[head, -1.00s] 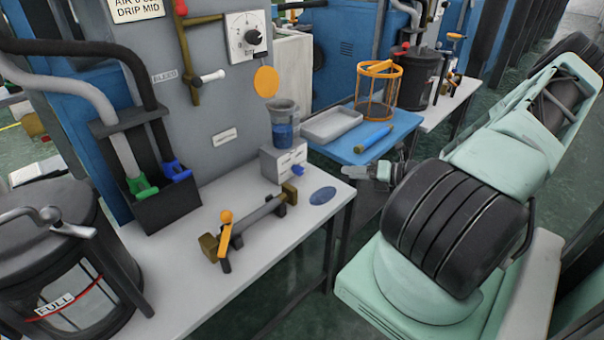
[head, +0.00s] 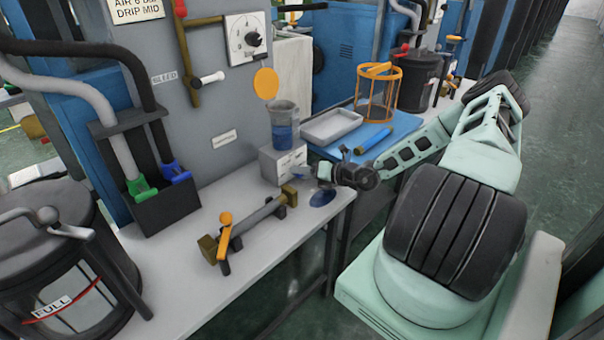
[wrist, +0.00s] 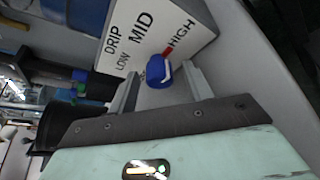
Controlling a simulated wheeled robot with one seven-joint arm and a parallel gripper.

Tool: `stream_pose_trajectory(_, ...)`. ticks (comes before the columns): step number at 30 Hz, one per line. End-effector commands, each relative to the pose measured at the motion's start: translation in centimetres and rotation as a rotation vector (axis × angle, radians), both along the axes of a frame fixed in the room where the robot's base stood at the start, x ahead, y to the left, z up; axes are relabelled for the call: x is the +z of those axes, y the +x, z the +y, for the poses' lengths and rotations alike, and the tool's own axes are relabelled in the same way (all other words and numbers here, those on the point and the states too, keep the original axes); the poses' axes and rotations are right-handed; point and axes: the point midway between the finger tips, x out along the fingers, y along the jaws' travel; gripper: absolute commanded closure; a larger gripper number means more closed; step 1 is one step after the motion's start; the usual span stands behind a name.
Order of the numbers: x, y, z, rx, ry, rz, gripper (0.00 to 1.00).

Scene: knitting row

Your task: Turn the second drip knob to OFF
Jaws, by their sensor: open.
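The blue drip knob (wrist: 158,70) is on the pale face of a small grey box (head: 270,165) at the back of the bench. In the wrist view, the face reads DRIP, LOW, MID and HIGH; no OFF label can be read. A white line shows on the knob, and a red mark lies between it and HIGH. My gripper (head: 322,173) is open at the right of the box. In the wrist view, its fingers (wrist: 162,76) stand apart on either side of the knob, and contact cannot be told.
A bar with an orange handle (head: 225,232) lies on the bench in front. Bare bench (head: 260,270) lies in front.

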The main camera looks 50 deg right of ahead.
Motion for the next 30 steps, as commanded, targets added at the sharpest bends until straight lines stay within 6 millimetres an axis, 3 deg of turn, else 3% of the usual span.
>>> stream_pose_trajectory(11, -0.17, 0.56, 0.2, 0.0, 0.0, 0.0, 0.5)
stream_pose_trajectory(15, -0.17, 0.54, 0.19, 0.0, 0.0, 0.0, 0.89)
stream_pose_trajectory(16, -0.17, 0.54, 0.19, 0.0, 0.0, 0.0, 0.94)
stream_pose_trajectory(30, 0.53, 0.56, 0.3, 0.002, -0.089, 0.001, 0.94)
